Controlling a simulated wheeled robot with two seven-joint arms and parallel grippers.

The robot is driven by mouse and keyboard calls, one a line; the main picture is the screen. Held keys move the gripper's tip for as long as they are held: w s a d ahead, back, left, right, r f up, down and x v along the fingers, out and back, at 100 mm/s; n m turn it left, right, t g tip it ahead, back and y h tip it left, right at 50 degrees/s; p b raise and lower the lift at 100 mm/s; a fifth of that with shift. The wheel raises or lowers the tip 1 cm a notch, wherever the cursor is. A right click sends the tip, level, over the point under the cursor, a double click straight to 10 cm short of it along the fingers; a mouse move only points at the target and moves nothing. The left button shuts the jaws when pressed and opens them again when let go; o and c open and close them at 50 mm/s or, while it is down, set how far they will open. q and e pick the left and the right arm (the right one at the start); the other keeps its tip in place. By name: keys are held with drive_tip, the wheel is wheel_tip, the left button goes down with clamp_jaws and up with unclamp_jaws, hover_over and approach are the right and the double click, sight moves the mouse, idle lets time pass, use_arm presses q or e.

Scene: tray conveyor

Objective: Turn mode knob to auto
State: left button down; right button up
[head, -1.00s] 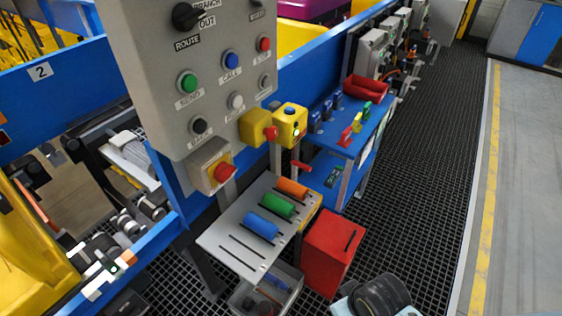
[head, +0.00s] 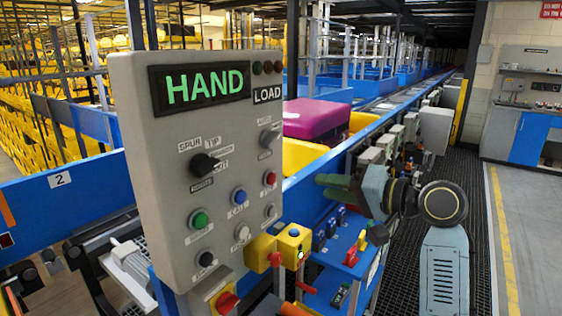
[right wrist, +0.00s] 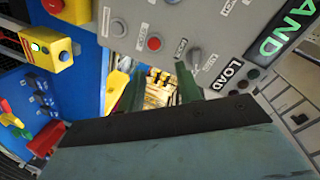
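The mode knob (head: 268,138) is a small grey rotary knob on the upper right of the grey control panel (head: 150,150), below the LOAD label. It also shows in the right wrist view (right wrist: 193,56), close to one fingertip. Its exact pointer setting is too small to read. The panel's display (head: 205,86) reads HAND in green. My right gripper (head: 328,187) is to the right of the panel and lower than the knob, apart from it. In the right wrist view its two green fingers (right wrist: 158,88) are spread with nothing between them. My left gripper is out of view.
A larger black route knob (head: 205,164) and several push buttons sit near the mode knob. A magenta case (head: 316,118) is on the conveyor behind the panel.

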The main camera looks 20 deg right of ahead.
drive_tip(key=t+y, duration=0.1)
drive_tip(key=y, duration=0.1)
approach(275, 142)
drive_tip(key=p+x, duration=0.2)
drive_tip(key=x, duration=0.6)
drive_tip(key=shift+w+a, duration=0.1)
drive_tip(key=shift+w, duration=0.15)
drive_tip(key=shift+c, duration=0.2)
clamp_jaws()
